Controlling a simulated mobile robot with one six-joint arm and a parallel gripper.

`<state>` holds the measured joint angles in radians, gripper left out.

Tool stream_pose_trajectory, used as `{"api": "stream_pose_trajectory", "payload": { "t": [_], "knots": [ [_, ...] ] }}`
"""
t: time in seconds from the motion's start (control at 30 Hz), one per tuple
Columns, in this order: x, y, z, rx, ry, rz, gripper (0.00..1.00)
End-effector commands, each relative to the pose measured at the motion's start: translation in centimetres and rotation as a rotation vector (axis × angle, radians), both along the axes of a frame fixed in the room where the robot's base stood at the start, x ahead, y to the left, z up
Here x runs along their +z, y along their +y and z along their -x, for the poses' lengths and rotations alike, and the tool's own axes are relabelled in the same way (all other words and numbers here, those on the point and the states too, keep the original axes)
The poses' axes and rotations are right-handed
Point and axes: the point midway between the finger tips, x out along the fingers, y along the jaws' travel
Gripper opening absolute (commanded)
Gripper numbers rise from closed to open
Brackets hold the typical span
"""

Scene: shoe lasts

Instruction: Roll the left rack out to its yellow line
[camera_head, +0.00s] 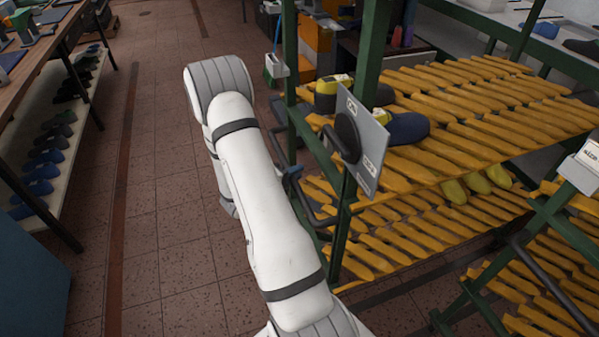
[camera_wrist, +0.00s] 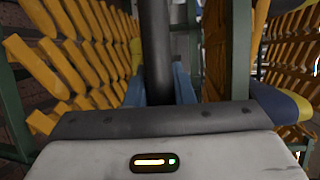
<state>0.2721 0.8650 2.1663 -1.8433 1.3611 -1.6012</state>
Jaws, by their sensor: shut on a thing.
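The left rack (camera_head: 350,215) has a green frame and slatted orange-yellow shelves; it stands right of my arm. A dark bar handle (camera_head: 306,205) sits on its near upright. I cannot make out a yellow floor line.
A second slatted rack (camera_head: 585,230) with a dark handle stands at lower right. Shoe lasts (camera_head: 407,128) lie on the left rack's shelves. A bench (camera_head: 70,100) with shoes on its lower shelf stands at left. Tiled floor (camera_head: 150,180) between is clear.

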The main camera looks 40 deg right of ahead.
Motion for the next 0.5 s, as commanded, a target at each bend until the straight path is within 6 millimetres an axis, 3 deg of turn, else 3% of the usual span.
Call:
{"api": "stream_pose_trajectory", "payload": {
  "t": [0.03,0.07,0.1,0.3,0.5],
  "knots": [
    [-0.28,0.28,-0.13,0.008,0.004,-0.006,0.00],
    [-0.28,0.25,-0.11,0.008,0.004,-0.006,0.24],
    [-0.29,0.19,-0.07,0.006,0.003,-0.007,0.27],
    [-0.20,-0.18,0.19,-0.003,0.003,-0.004,0.43],
    [-0.14,-0.36,0.34,-0.009,0.002,-0.004,0.43]
  ]
}}
